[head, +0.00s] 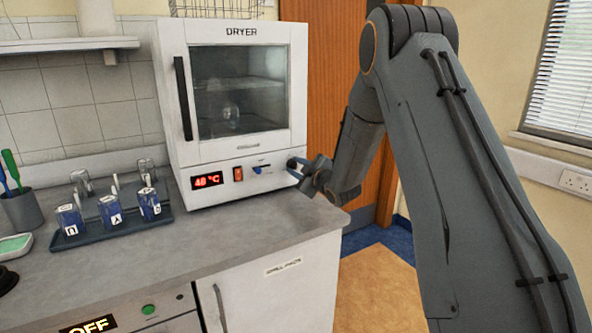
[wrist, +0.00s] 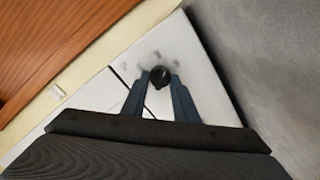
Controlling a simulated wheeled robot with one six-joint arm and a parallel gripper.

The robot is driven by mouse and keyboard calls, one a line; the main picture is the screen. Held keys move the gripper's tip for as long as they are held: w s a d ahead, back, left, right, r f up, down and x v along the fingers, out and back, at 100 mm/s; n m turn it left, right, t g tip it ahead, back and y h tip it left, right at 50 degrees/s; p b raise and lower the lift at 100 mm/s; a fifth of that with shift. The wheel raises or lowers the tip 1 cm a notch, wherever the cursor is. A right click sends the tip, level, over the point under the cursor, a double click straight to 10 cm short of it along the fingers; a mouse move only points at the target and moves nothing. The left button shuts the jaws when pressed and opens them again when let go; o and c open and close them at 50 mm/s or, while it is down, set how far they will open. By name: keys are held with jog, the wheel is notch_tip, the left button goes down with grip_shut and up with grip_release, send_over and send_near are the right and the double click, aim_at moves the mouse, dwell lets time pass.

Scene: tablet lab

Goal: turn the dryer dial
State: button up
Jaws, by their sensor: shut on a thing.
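The white dryer (head: 250,150) stands on the grey counter with its windowed door shut. Its front panel has a red display (head: 207,180) that reads about 40 °C, an orange switch (head: 238,174) and a blue lever or slider (head: 262,169). The black dial (wrist: 160,76) is at the right end of that panel. My gripper (head: 297,163) is at the dial, its blue fingers shut on it. In the wrist view my gripper (wrist: 160,84) has one finger on each side of the dial. In the head view the fingers partly hide the dial.
A dark blue tray (head: 115,229) with labelled blue holders and glass vessels is on the counter (head: 200,250) left of the dryer. A grey cup (head: 22,209) with brushes stands further left. A lower unit reads OFF (head: 88,325). A wooden door (head: 335,60) is behind.

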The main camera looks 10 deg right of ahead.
jog(key=m+y, duration=0.1)
jog(key=m, duration=0.5)
jog(key=shift+d, duration=0.2)
dwell(0.4)
jog(key=o, duration=1.1)
jog(key=shift+c, duration=0.2)
jog(key=b+v, duration=0.1)
jog(key=v, duration=0.6)
jog(key=shift+s+d+b, duration=0.15)
jog(key=shift+s+b, duration=0.15)
jog(key=shift+b, duration=0.05)
